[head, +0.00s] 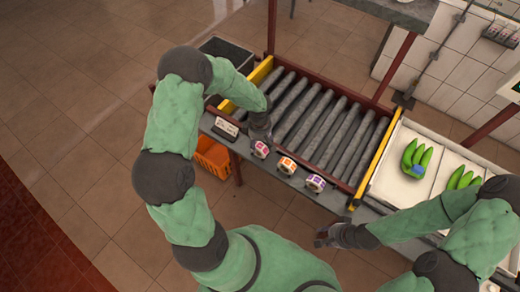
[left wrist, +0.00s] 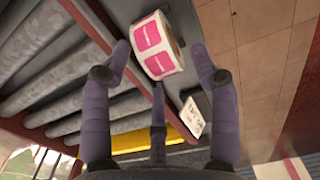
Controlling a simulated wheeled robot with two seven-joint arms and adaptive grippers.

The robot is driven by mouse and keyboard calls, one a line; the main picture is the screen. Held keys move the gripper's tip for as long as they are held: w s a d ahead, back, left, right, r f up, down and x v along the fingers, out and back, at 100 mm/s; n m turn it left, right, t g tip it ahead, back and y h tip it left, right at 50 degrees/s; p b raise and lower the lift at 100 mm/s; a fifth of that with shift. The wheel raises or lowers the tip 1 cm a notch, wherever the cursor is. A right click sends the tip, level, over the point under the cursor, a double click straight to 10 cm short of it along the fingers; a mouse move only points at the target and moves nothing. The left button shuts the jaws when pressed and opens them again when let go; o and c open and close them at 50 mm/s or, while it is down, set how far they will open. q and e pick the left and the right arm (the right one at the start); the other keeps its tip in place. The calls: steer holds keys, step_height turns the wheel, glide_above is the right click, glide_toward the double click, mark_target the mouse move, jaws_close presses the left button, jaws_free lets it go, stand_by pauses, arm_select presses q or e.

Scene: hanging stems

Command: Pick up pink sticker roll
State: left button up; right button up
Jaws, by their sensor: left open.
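The pink sticker roll (head: 260,149) stands on the grey ledge (head: 242,144) in front of the rollers, leftmost of three rolls. In the left wrist view the pink sticker roll (left wrist: 156,46) shows its pink labels between the open fingers. My left gripper (head: 261,136) is right over the roll in the head view, and its fingers (left wrist: 163,75) are open around it in the wrist view. Whether they touch it I cannot tell. My right gripper (head: 322,238) hangs low at the front, apart from the rolls; its jaw state is unclear.
An orange roll (head: 286,165) and a purple roll (head: 315,183) stand to the right on the ledge. A small sign (head: 226,129) stands to the left. An orange crate (head: 211,157) is below. Green bananas (head: 416,158) lie on a white tray (head: 393,183) at right.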

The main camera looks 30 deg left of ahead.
arm_select(q)
steer(key=shift+f, duration=0.3)
steer(key=shift+c, duration=0.3)
steer(key=shift+s, duration=0.1)
steer(key=c, duration=1)
steer(key=shift+c, duration=0.2)
